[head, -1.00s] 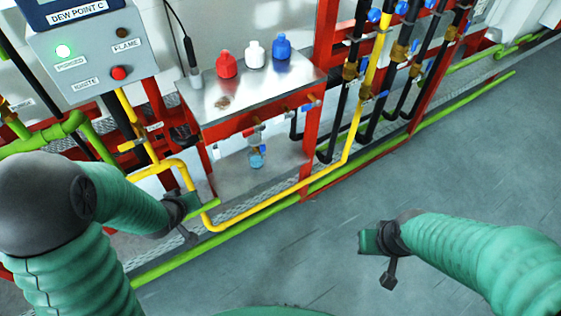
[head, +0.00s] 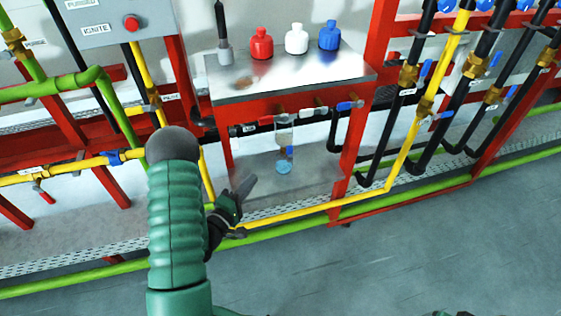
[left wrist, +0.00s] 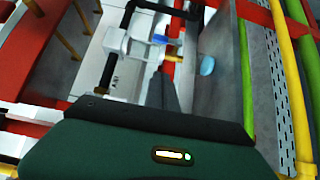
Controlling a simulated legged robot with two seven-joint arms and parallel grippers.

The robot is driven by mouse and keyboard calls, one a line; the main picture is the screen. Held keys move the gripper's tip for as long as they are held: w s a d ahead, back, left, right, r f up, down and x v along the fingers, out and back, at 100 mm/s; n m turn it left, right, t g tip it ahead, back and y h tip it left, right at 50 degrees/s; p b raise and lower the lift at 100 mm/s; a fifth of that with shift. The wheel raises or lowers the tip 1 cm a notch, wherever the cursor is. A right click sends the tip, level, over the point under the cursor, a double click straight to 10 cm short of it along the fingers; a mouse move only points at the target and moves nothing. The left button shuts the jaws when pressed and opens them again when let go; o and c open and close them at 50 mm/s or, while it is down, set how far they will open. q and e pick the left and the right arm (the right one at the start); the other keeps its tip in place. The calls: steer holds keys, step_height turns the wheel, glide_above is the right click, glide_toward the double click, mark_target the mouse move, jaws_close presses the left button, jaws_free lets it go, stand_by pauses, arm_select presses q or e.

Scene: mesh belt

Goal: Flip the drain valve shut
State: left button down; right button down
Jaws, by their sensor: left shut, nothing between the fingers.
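A small blue lever (head: 290,152), apparently the drain valve's handle, sits low on the clear vertical fitting (head: 284,138) under the metal shelf. A light blue round patch (head: 284,167) lies below it. In the left wrist view a blue lever (left wrist: 160,39) shows beside a brass part (left wrist: 172,58), and the light blue patch (left wrist: 207,66) is to the right. I cannot tell exactly how the lever is turned. My left gripper (head: 246,186) is shut and empty, below and left of the fitting and apart from it. My right gripper is out of view.
The metal shelf (head: 255,84) above carries red, white and blue bottles. A yellow pipe (head: 305,212) runs in front, low down. The floor (head: 440,240) at right is clear.

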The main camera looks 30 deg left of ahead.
arm_select(q)
steer(key=b, duration=0.2)
glide_toward(290, 154)
steer(key=w+a, duration=0.2)
steer(key=a, duration=0.3)
steer(key=w, duration=0.1)
steer(key=w+d, duration=0.1)
steer(key=w+d+b, duration=0.1)
steer(key=w, duration=0.1)
steer(key=shift+d+r, duration=0.2)
steer(key=shift+r, duration=0.15)
